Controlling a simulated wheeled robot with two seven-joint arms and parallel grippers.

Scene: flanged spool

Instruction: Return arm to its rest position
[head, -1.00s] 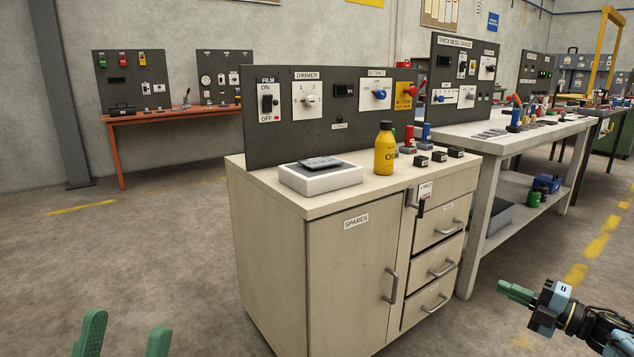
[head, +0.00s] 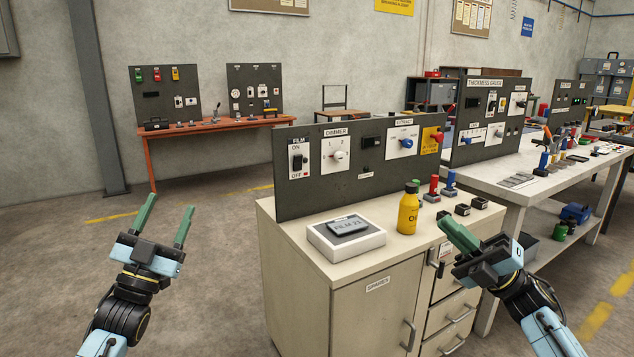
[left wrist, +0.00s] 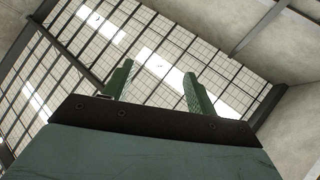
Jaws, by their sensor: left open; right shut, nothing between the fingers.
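My left gripper (head: 167,219) is at the left in the head view, raised over open floor, its green fingers spread and empty. In the left wrist view the same gripper (left wrist: 157,85) points up toward the ceiling, with nothing between its fingers. My right gripper (head: 445,220) is in front of the cabinet's right part in the head view. Its fingers are together and hold nothing that I can see. It overlaps the cabinet's top edge in the picture; I cannot tell how far apart they are.
The beige cabinet (head: 345,320) carries a white box with a grey device (head: 347,226), a yellow bottle (head: 408,210) and a dark switch panel (head: 320,190). A grey workbench (head: 510,190) stands to its right. Floor around my left gripper is clear.

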